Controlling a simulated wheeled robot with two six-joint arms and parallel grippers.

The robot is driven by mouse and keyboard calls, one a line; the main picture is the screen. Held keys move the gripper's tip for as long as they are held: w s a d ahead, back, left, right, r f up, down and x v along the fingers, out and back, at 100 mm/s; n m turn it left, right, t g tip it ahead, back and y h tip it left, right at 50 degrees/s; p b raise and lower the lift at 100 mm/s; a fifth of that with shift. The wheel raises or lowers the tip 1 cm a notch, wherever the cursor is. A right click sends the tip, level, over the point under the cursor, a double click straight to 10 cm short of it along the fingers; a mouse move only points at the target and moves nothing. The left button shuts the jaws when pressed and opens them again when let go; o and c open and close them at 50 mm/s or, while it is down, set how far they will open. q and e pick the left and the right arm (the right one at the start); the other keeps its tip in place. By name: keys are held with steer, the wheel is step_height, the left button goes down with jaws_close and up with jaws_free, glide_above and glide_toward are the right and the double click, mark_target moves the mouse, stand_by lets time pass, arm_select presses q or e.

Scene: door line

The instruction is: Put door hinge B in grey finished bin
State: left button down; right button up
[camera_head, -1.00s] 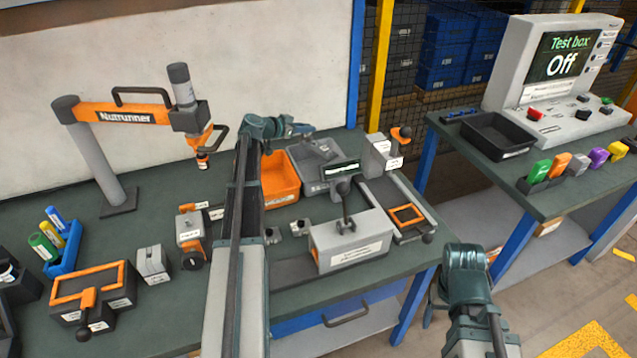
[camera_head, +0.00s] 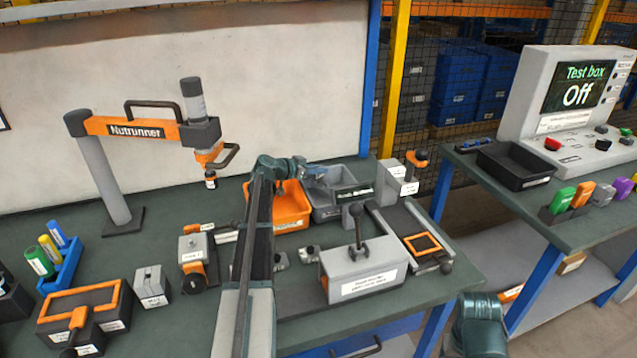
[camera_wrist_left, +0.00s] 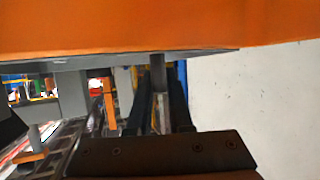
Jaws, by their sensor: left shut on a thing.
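The grey bin (camera_head: 328,213) stands on the bench beside an orange bin (camera_head: 291,222). My left gripper (camera_head: 322,172) is over the back part of the grey bin, and my arm hides part of the orange bin. In the left wrist view my left gripper (camera_wrist_left: 160,105) is shut on a small grey pin-like part, which I take to be door hinge B (camera_wrist_left: 158,75). Its full shape is hidden between the fingers. In the head view the hinge is too small to make out. My right gripper is out of view; only part of my right arm shows at the bottom.
A grey lever fixture (camera_head: 362,270) stands in front of the bins, and an orange-framed fixture (camera_head: 422,243) to its right. The Nutrunner (camera_head: 135,128) stands at the left back. A second bench with a test box (camera_head: 572,95) reading Off is at the right.

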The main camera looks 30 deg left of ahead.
mark_target(314, 178)
arm_select(q)
steer(key=shift+f+b, duration=1.7)
steer(key=shift+f, duration=0.2)
steer(key=shift+r, duration=0.15)
steer(key=c, duration=1.1)
jaws_free()
steer(key=p+v, duration=0.3)
steer(key=v, duration=0.3)
steer(key=shift+s+r, duration=0.2)
steer(key=shift+s+a, duration=0.2)
steer(key=shift+s, duration=0.25)
steer(key=shift+r, duration=0.1)
